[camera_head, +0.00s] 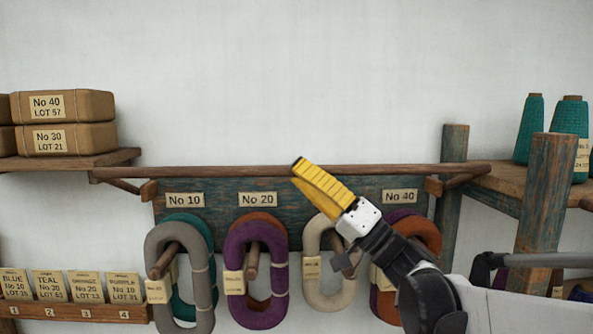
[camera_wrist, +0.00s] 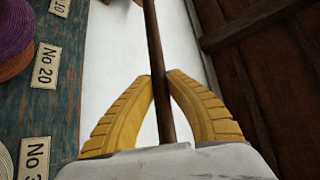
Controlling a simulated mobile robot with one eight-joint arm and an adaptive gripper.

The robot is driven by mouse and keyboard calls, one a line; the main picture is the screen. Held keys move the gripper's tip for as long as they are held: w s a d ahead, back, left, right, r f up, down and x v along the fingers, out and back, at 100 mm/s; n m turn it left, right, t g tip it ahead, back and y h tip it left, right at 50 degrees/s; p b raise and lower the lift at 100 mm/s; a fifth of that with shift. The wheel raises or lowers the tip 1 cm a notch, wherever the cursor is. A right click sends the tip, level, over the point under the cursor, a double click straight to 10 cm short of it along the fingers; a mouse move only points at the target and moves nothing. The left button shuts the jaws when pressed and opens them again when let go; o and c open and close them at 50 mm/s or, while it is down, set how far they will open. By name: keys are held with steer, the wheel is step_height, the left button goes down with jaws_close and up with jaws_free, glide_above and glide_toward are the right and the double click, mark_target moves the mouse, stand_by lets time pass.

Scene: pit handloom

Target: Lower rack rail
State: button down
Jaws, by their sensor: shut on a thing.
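The rack rail (camera_head: 210,171) is a long thin brown wooden bar. It runs nearly level along the top of the blue-green rack board (camera_head: 290,208) in the head view. My gripper (camera_head: 299,165) has yellow ribbed fingers and is at the rail's middle, shut on it. In the wrist view the rail (camera_wrist: 153,38) passes between the two fingertips (camera_wrist: 161,77), which pinch it from both sides. The rail's ends lie near wooden brackets at left (camera_head: 122,185) and right (camera_head: 462,181); I cannot tell whether they touch.
Yarn hanks, including a grey one (camera_head: 157,270) and a purple one (camera_head: 234,285), hang on pegs below the rail. Wrapped parcels (camera_head: 70,105) sit on a left shelf. Teal cones (camera_head: 530,130) and a worn post (camera_head: 547,200) stand at right. The wall above is clear.

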step_height(320, 180, down, 9)
steer(key=s+b, duration=0.2)
steer(key=b, duration=0.3)
steer(key=shift+r, duration=0.2)
steer(key=c, duration=1.3)
jaws_free()
steer(key=shift+w, duration=0.1)
steer(key=shift+f, duration=0.1)
steer(key=v, duration=1.2)
